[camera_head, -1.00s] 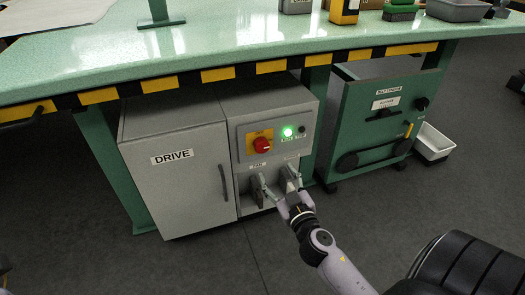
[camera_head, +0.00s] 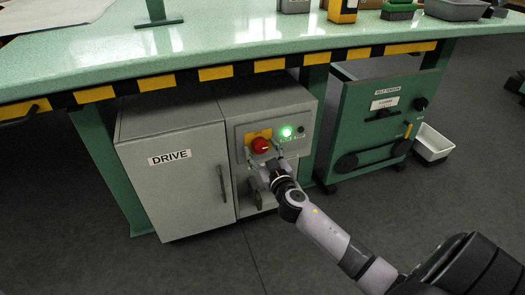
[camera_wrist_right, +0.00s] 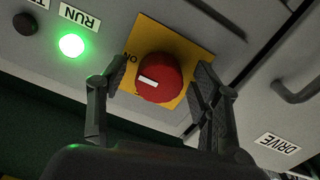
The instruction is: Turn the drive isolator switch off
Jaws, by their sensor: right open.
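The drive isolator switch is a red rotary knob (camera_head: 260,145) on a yellow plate (camera_head: 251,136), on the grey front panel of the DRIVE cabinet. In the right wrist view the red knob (camera_wrist_right: 160,78) carries a white mark, and "ON" is printed on the yellow plate beside it. My right gripper (camera_head: 262,160) is open in front of the knob. In the right wrist view its two fingers (camera_wrist_right: 155,88) stand on either side of the knob, with a gap to it on both sides. My left gripper is not in view.
A lit green RUN lamp (camera_head: 287,132) sits right of the knob, with a dark button (camera_head: 301,130) beside it. The cabinet (camera_head: 172,165) stands under the green table (camera_head: 210,40) with its striped edge. A green belt tension unit (camera_head: 385,120) stands to the right.

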